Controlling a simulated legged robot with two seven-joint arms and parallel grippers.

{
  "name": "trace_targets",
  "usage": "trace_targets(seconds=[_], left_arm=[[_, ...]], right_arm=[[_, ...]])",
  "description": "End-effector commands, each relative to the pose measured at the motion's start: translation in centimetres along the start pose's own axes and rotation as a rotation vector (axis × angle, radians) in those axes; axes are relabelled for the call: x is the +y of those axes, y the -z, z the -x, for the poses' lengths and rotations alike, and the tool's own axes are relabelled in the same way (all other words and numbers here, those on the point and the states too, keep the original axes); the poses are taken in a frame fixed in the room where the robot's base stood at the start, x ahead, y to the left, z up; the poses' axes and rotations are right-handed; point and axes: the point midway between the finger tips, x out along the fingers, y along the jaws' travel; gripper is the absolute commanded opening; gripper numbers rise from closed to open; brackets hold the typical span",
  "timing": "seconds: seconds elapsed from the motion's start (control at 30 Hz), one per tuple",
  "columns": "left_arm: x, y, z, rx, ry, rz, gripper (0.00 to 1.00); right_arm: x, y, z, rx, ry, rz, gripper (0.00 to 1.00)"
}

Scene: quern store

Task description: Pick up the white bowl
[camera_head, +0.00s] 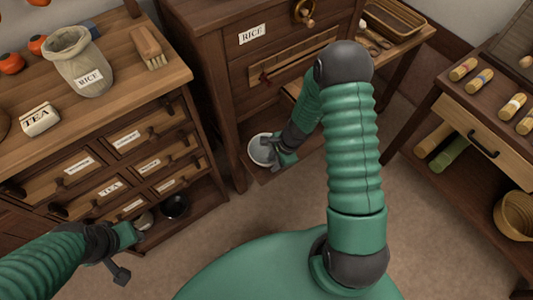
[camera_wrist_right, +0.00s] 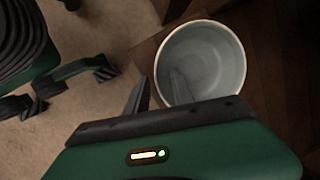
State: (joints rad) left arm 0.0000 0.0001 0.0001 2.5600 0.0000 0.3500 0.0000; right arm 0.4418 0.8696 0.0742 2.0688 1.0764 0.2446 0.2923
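The white bowl (camera_head: 261,150) sits on the low wooden shelf of the middle cabinet in the head view. In the right wrist view the bowl (camera_wrist_right: 200,48) is seen from above, empty, with a pale grey inside. My right gripper (camera_head: 280,155) is at the bowl's right side. In the wrist view its fingers (camera_wrist_right: 159,76) are apart, one outside the rim and one seemingly inside the bowl. I cannot tell whether either touches the wall. My left gripper (camera_head: 130,256) is open and empty, low in front of the left cabinet.
A dark bowl (camera_head: 174,206) and a metallic bowl (camera_head: 144,220) stand on the left cabinet's bottom shelf, near my left gripper. The left cabinet top holds a rice sack (camera_head: 80,62), a tea box (camera_head: 40,119) and a brush (camera_head: 148,46). A drawer table (camera_head: 467,120) stands at right.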

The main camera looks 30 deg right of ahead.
Motion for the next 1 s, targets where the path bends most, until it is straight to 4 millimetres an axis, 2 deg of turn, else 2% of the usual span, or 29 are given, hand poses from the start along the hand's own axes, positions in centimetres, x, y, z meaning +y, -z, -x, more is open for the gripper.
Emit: trace_targets(seconds=[0.03, 0.2, 1.0], left_arm=[[0.0, 0.01, 0.02, 0.0, 0.0, 0.0, 0.41], [0.0, 0.01, 0.02, 0.0, 0.0, 0.0, 0.41], [0.0, 0.0, 0.0, 0.0, 0.0, 0.0, 0.41]], right_arm=[[0.0, -0.01, 0.01, 0.0, 0.0, 0.0, 0.21], [0.01, -0.01, 0.0, 0.0, -0.001, 0.0, 0.0], [0.06, 0.06, -0.03, 0.001, -0.002, -0.001, 0.0]])
